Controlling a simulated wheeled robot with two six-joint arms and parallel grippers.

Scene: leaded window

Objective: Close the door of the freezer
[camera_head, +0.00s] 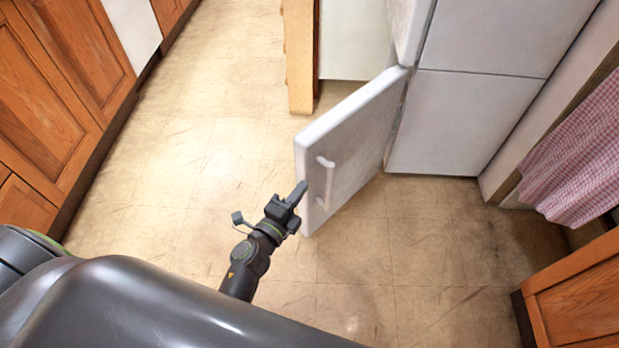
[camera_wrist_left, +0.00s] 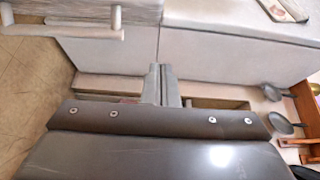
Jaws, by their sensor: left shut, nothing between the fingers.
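The freezer door (camera_head: 350,143) is the white lower door with a pale bar handle (camera_head: 325,183). In the head view it stands swung open from the white freezer (camera_head: 450,125). My left gripper (camera_head: 301,190) is shut and empty, close to the door's free edge at handle height. I cannot tell whether it touches the door. In the left wrist view the shut fingers (camera_wrist_left: 161,84) point ahead, and a white bar handle (camera_wrist_left: 75,31) shows at the upper left. My right gripper is not in view.
Wooden cabinets (camera_head: 60,90) line the left side, and a wooden cabinet (camera_head: 575,295) stands at the lower right. A checked curtain (camera_head: 580,155) hangs at the right. The tiled floor (camera_head: 190,150) is clear left of the door.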

